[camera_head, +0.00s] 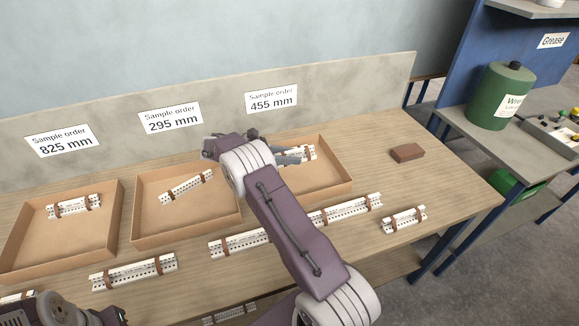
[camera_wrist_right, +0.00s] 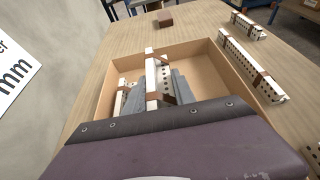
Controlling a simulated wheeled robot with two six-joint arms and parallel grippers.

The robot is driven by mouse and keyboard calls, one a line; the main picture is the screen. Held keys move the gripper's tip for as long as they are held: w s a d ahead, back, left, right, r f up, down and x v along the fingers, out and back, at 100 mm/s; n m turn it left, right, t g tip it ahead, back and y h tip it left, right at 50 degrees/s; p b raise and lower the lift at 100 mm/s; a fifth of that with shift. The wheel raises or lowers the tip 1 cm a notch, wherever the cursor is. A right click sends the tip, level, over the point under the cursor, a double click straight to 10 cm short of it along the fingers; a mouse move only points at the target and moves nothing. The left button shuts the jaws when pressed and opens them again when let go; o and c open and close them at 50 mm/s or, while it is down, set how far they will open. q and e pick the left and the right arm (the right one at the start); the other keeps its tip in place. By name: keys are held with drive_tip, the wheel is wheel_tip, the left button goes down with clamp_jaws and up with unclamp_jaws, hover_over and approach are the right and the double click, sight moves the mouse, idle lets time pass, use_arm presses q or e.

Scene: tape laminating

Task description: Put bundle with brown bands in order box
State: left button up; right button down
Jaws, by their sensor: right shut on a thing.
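My right gripper (camera_wrist_right: 160,90) is shut on a white perforated bundle with brown bands (camera_wrist_right: 152,68), over the right-hand order box (camera_wrist_right: 212,62). That box, below the "455 mm" sign, also shows in the head view (camera_head: 335,188). A second white bundle (camera_wrist_right: 121,98) shows in the box beside the fingers. In the head view, my right gripper (camera_head: 290,156) is partly hidden behind my wrist, with white banded bundle parts (camera_head: 309,153) beside it. I cannot tell whether the held bundle touches the box floor. My left gripper is out of view.
The middle box (camera_head: 215,217) and left box (camera_head: 103,235) each hold a banded bundle. Several bundles lie along the table front, including a short one (camera_head: 404,220) at right. A brown block (camera_head: 407,152) lies right of the boxes. The table's right end is mostly clear.

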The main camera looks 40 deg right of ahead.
sight(289, 175)
drive_tip(key=shift+w+f+b, duration=0.1)
drive_tip(key=shift+f+b, duration=0.25)
drive_tip(key=shift+f, duration=2.35)
drive_tip(key=c, duration=1)
unclamp_jaws()
drive_tip(key=shift+c, duration=0.2)
drive_tip(key=shift+r, duration=0.2)
drive_tip(key=v, duration=0.8)
drive_tip(key=r+v, duration=0.1)
drive_tip(key=v, duration=0.3)
drive_tip(key=shift+p, duration=0.3)
